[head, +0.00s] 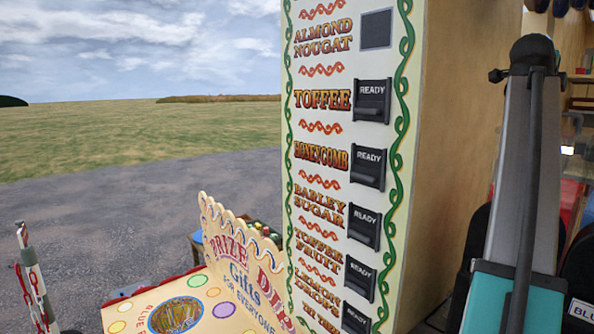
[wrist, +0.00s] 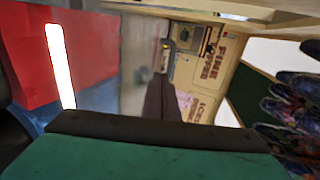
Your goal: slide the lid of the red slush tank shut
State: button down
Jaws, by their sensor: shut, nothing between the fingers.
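A large red surface (wrist: 25,60), probably the red slush tank, fills the left of the wrist view, with a bright white strip across it. I cannot make out the tank's lid or tell whether it stands open. A red patch (head: 571,203) also shows at the right edge of the head view, mostly hidden behind my arm. My gripper (wrist: 161,82) points up the middle of the wrist view, its dark fingers shut and empty. It is to the right of the red surface, with a gap between them in the picture. In the head view I cannot make out my gripper.
In the wrist view, lettered cream panels (wrist: 205,85) lie beyond the fingers, and patterned dark shapes (wrist: 290,110) at right.

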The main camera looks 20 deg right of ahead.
jog(key=p+x, duration=0.1)
jog(key=x, duration=0.3)
jog(key=p+x, duration=0.2)
jog(key=x, duration=0.3)
jog(key=shift+d+r, duration=0.1)
jog(key=shift+d, duration=0.3)
jog(key=shift+w+d, duration=0.1)
jog(key=shift+d, duration=0.35)
jog(key=shift+w, duration=0.1)
